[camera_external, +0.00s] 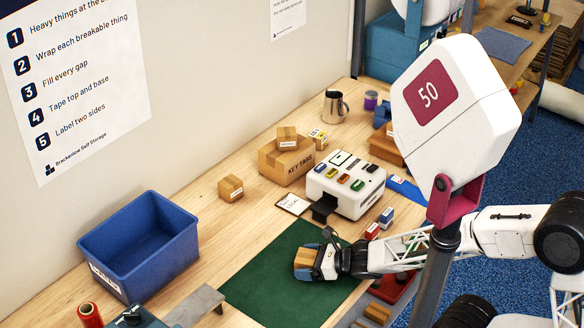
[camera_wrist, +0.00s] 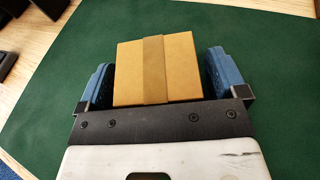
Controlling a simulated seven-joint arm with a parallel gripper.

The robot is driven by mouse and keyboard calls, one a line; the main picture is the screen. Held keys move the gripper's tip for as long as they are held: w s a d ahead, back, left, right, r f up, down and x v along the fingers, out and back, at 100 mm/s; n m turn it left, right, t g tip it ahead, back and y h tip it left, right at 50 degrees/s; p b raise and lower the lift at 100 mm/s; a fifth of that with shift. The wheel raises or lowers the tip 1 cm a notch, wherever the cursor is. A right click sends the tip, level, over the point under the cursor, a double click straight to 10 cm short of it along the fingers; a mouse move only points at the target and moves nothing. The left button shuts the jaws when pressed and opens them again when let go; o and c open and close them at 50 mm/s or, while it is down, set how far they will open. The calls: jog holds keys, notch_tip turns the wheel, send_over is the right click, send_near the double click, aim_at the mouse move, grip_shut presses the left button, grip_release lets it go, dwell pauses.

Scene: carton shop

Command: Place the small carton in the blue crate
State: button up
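A small brown carton (camera_external: 305,258) with a tape band is at the green mat, between the two blue fingers of my gripper (camera_external: 317,262). In the wrist view the carton (camera_wrist: 158,70) lies between the fingers of my gripper (camera_wrist: 160,82), which stand wide apart at the ends of the dark bar. A narrow gap shows beside the carton, clearest on the right, so the gripper looks open around it. The carton's underside is hidden. The blue crate (camera_external: 172,262) stands at the left of the bench, and its visible inside looks empty.
Another small carton (camera_external: 230,188) sits near the wall. A KEY TABS carton (camera_external: 284,165) carries a smaller one on top. A white machine (camera_external: 352,205) stands behind the green mat (camera_external: 262,280). A grey plate (camera_external: 195,306) and red spool (camera_external: 89,316) are near the crate.

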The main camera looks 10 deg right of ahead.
dwell(0.3)
jog(key=shift+r, duration=0.2)
jog(key=shift+v, duration=6.05)
